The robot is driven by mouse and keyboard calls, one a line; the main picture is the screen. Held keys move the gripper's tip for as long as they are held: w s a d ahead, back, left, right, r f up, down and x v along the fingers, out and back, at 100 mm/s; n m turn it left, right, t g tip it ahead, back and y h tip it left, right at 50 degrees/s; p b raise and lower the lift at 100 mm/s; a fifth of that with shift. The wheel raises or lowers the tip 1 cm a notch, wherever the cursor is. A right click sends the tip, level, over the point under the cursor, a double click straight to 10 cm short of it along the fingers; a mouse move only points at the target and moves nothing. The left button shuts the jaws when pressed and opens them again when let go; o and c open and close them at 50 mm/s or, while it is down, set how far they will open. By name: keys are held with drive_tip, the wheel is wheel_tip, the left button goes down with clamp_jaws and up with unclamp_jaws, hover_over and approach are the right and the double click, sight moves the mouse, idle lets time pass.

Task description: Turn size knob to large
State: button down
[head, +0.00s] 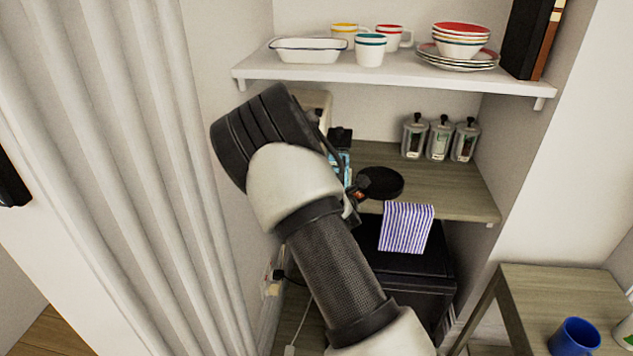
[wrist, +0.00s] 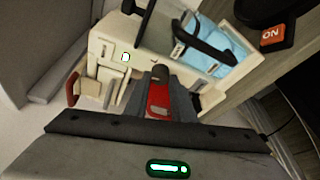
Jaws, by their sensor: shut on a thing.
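A cream machine (wrist: 140,35) with black handles and a light-blue part fills the upper middle of the wrist view. In the head view most of the machine (head: 317,98) is hidden behind my arm. My gripper (wrist: 160,88) is shut at the machine's front face, on what appears to be the size knob (wrist: 159,73). Only a dark rounded end of the knob shows between the fingers. A red piece sits between the fingers, nearer the camera. The knob's markings and setting cannot be read. In the head view my gripper is hidden behind my arm.
A black round object (head: 381,183) lies on the wooden shelf (head: 445,190) beside the machine. Several jars (head: 439,138) stand at the back right. A white shelf (head: 400,73) with dishes hangs above. A striped cloth (head: 406,228) hangs over the front edge.

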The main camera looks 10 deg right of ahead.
drive_tip(key=m+t+b, duration=0.1)
drive_tip(key=m+b, duration=0.2)
drive_tip(key=b, duration=0.1)
drive_tip(key=m+t+b, duration=0.1)
drive_tip(key=m+b, duration=0.1)
drive_tip(key=b, duration=0.3)
drive_tip(key=f+m+t+b, duration=0.1)
drive_tip(key=m+b, duration=0.2)
drive_tip(key=b, duration=0.2)
drive_tip(key=shift+d+m, duration=0.1)
drive_tip(key=shift+m, duration=0.2)
drive_tip(key=c, duration=1.5)
unclamp_jaws()
drive_tip(key=s, duration=0.5)
drive_tip(key=s+f, duration=0.1)
drive_tip(key=s, duration=0.5)
drive_tip(key=s+f, duration=0.1)
drive_tip(key=s, duration=0.5)
drive_tip(key=shift+s+d+f+p, duration=0.1)
drive_tip(key=shift+s+p, duration=0.05)
drive_tip(key=shift+p, duration=0.25)
